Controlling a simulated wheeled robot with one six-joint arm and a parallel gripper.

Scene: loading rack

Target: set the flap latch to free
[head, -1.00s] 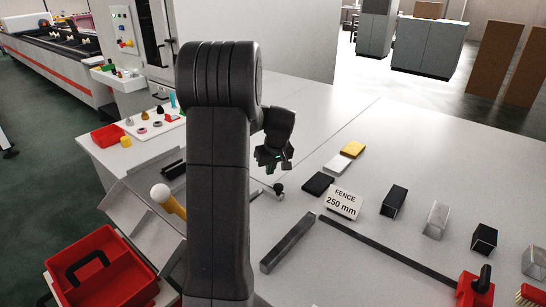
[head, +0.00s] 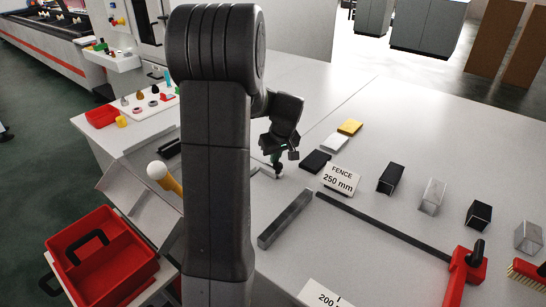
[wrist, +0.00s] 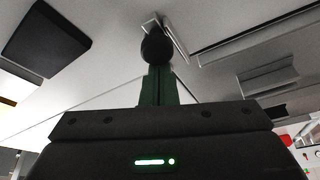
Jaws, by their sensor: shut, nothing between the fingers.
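The flap latch shows as a black ball knob (head: 278,171) on a short metal lever, on the grey table left of the black block. In the wrist view the knob (wrist: 156,46) is just beyond my fingertips, with its pale metal lever (wrist: 177,38) behind it. My gripper (head: 277,157) is shut and empty, pointing down right at the knob. Its green fingers (wrist: 157,72) meet the knob's near edge in the picture; I cannot tell whether they touch it. The flap itself and any latch markings cannot be made out; my arm hides part of this area.
A black block (head: 315,162), a white block (head: 334,143) and the "FENCE 250 mm" sign (head: 341,178) stand right of the gripper. A grey bar (head: 287,218) lies in front. A yellow-handled tool with a white ball (head: 158,171) and a red tray (head: 70,238) are left.

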